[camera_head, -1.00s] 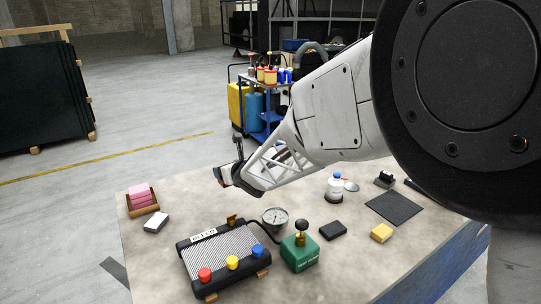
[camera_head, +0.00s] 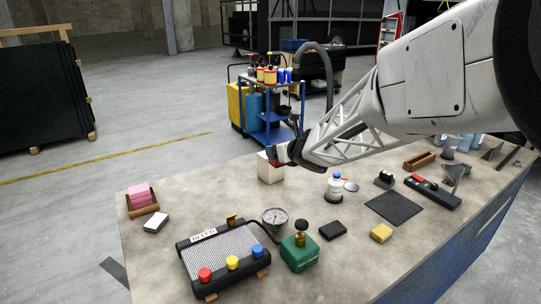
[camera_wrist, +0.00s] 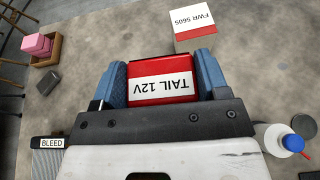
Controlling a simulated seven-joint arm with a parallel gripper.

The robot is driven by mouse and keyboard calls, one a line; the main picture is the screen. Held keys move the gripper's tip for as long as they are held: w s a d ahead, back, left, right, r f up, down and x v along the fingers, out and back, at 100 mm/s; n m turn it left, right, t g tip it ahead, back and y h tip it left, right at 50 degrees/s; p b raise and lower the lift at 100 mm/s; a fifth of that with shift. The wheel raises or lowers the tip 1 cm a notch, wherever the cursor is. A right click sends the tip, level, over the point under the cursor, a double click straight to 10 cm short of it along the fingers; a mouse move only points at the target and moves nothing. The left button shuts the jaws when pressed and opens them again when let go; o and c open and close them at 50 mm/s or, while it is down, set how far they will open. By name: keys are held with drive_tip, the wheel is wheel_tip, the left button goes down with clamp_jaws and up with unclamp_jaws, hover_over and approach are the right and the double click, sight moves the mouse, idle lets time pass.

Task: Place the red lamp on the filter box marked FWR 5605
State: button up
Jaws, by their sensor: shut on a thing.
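My gripper (camera_wrist: 163,78) is shut on the red lamp (camera_wrist: 150,68), which has a white label reading TAIL 12V and sits between the blue fingers. In the head view my gripper (camera_head: 279,155) is at the back edge of the table, and only a bit of red shows at its tip. The filter box marked FWR 5605 (camera_wrist: 194,18) is white with a red band. It lies beyond the fingertips, up and to the right in the wrist view, apart from the lamp in that picture. In the head view the filter box (camera_head: 268,173) shows just below my gripper, partly covered by it.
A wooden tray (camera_head: 145,209) with pink blocks is at the left. A black unit marked BLEED (camera_head: 225,257), a gauge (camera_head: 275,217) and a green box (camera_head: 299,254) are in front. A white bottle (camera_head: 335,188) stands right of the filter box. The table left of it is clear.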

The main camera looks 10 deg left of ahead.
drive_tip(key=shift+w, duration=0.1)
drive_tip(key=shift+w+a+f, duration=0.25)
drive_tip(key=shift+w+a, duration=0.85)
drive_tip(key=shift+w, duration=1.3)
drive_tip(key=shift+w+a+f, duration=0.25)
drive_tip(key=shift+w+a, duration=0.9)
drive_tip(key=shift+w, duration=1.25)
drive_tip(key=shift+w+a+f, duration=0.25)
drive_tip(key=shift+w+a, duration=0.85)
drive_tip(key=shift+w, duration=1.3)
drive_tip(key=shift+f, duration=1.75)
drive_tip(key=shift+f, duration=0.2)
drive_tip(key=o, duration=1)
drive_tip(key=shift+c, duration=0.2)
drive_tip(key=shift+r, duration=0.2)
drive_tip(key=shift+s+d+r, duration=0.15)
drive_tip(key=shift+s+d, duration=0.1)
drive_tip(key=v, duration=1.1)
